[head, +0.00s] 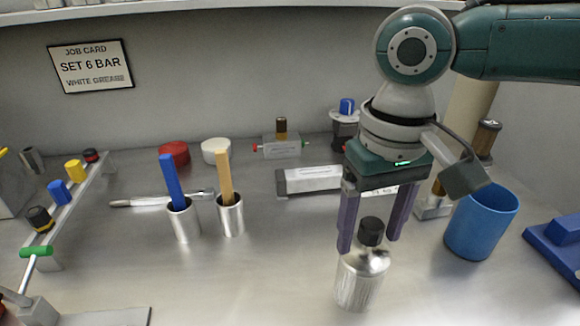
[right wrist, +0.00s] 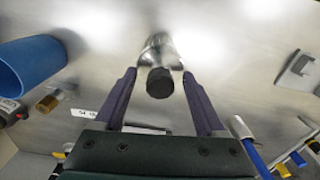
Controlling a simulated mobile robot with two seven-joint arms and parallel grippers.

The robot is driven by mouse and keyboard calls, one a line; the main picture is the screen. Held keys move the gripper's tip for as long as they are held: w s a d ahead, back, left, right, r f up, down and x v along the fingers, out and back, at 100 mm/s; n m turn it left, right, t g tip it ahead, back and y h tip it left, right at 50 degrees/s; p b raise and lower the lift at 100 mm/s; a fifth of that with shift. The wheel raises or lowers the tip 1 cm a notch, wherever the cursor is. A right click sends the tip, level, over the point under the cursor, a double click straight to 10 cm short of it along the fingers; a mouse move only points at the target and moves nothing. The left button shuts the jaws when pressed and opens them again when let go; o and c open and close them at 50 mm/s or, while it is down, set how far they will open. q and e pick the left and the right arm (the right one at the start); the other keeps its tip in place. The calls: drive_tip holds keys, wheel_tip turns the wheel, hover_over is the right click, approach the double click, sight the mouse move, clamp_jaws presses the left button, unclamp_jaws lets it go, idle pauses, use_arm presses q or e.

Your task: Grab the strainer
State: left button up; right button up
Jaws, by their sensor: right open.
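A shiny silver canister (head: 360,281) with a black cap (head: 370,231) stands upright on the bench in the head view; it may be the strainer, but I cannot tell for sure. My right gripper (head: 369,243) points down above it, open, with one purple finger on each side of the cap. In the right wrist view the cap (right wrist: 160,83) shows between the fingertips of my right gripper (right wrist: 159,73), with a gap on both sides. The canister's silver body (right wrist: 158,47) lies beyond it. My left gripper is not in view.
A blue cup (head: 481,222) stands right of my gripper. Two metal cups hold a blue-handled tool (head: 172,182) and a wooden-handled tool (head: 225,177) to the left. A rail with coloured knobs (head: 75,200) is at far left. The bench front between is clear.

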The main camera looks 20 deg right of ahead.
clamp_jaws()
idle(0.6)
idle(0.3)
